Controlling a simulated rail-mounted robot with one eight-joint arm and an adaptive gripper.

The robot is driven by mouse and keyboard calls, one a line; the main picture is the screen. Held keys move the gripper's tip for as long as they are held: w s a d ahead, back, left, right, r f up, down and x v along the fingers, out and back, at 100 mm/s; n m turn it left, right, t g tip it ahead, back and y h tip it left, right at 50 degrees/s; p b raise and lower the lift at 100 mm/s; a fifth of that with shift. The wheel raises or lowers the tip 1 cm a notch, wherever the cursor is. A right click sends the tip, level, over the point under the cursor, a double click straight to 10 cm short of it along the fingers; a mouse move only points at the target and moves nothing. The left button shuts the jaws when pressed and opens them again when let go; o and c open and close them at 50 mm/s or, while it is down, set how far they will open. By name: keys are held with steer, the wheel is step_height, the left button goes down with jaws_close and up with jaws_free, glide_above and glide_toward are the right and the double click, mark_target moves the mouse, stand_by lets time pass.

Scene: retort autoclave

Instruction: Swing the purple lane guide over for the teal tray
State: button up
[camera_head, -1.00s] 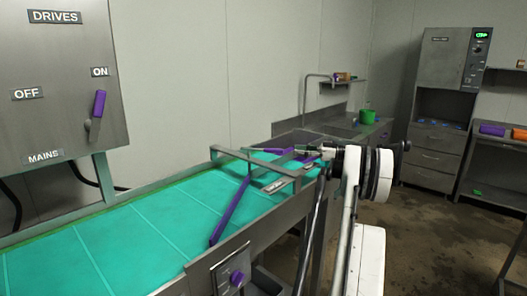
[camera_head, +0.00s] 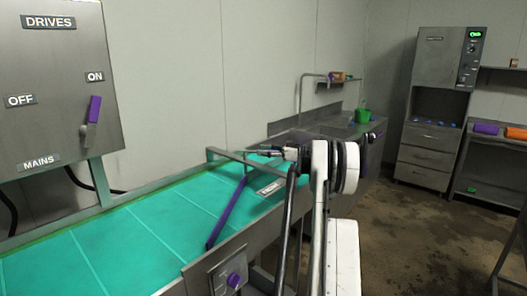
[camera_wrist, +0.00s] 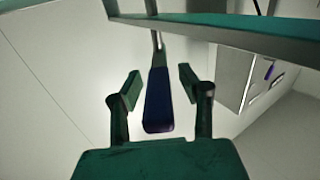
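The purple lane guide (camera_head: 226,212) is a long bar lying diagonally across the teal belt in the head view, under a metal crossbar. In the wrist view a dark blue-purple handle (camera_wrist: 158,100) on a thin metal stem sits between my gripper's fingers (camera_wrist: 159,86). The fingers are open, with a gap on both sides of the handle. In the head view my gripper (camera_head: 268,152) is at the far end of the belt, small and partly hidden by my arm. I cannot make out a separate teal tray.
The teal belt (camera_head: 125,232) is clear in front of the guide. A panel (camera_head: 60,80) with a purple lever set toward ON stands at left. A purple knob (camera_head: 234,279) is on the near side. A sink counter with a green bucket (camera_head: 362,116) is behind.

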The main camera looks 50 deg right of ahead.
steer(key=shift+w, duration=0.1)
steer(key=shift+c, duration=0.5)
jaws_close()
